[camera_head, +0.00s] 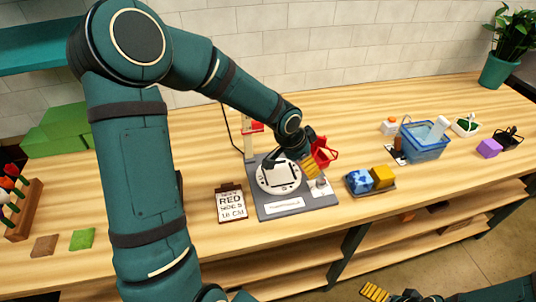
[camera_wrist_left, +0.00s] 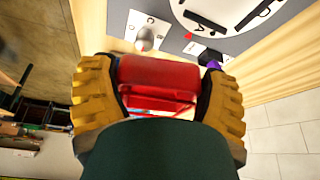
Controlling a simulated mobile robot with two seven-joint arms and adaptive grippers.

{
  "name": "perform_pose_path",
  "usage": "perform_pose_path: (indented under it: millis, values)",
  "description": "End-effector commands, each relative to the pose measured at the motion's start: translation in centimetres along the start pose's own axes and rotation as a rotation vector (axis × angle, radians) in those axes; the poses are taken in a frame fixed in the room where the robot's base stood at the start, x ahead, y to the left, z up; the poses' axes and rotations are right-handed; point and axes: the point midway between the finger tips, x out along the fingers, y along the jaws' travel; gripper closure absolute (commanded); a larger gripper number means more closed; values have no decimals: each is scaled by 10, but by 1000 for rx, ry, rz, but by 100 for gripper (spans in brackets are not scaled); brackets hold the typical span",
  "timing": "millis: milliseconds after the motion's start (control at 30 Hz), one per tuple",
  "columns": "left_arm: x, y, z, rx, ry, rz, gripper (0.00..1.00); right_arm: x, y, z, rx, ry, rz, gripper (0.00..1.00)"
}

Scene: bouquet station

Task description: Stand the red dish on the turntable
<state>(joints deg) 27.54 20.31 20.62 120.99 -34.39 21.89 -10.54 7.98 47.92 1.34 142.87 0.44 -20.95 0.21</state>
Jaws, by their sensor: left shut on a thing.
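The red dish (camera_head: 325,153) is held in my left gripper (camera_head: 311,160), just right of the turntable and above the grey base. In the left wrist view the red dish (camera_wrist_left: 158,82) sits between the two yellow fingers of the left gripper (camera_wrist_left: 158,95), which touch its sides. The turntable (camera_head: 265,182) is a white disc with dark marks on a grey base; part of its disc (camera_wrist_left: 205,25) shows at the top of the left wrist view. My right gripper (camera_head: 388,295) shows only partly at the bottom edge; its opening is unclear.
A clipboard (camera_head: 231,204) reading RED SIDE stands left of the base. A tray with blue and yellow blocks (camera_head: 371,180) lies right of it. Farther right are a blue basket (camera_head: 424,141) and a purple block (camera_head: 489,148).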

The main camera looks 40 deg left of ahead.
Motion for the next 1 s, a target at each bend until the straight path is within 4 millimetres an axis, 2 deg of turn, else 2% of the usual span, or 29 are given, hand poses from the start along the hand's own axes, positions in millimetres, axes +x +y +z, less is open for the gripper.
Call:
perform_pose_path:
  millis: [33, 100, 300, 400, 667, 1000]
  values:
    - [-2, -12, 6, 14, -1, 11, 66, -13, -4, -2, 1, 2, -1, 0]
    - [1, -25, 17, 50, 0, 27, 66, -22, -8, -4, 1, 4, -2, 0]
    - [9, -58, 48, 135, 4, 62, 66, -43, -14, -8, 3, 7, -5, 0]
    - [12, -68, 60, 166, 5, 73, 66, -50, -16, -9, 4, 9, -6, 0]
    - [16, -78, 73, 200, 7, 82, 66, -53, -17, -10, 5, 10, -7, 0]
    - [31, -78, 79, 199, 7, 82, 66, -40, -13, -8, 4, 10, -5, 0]
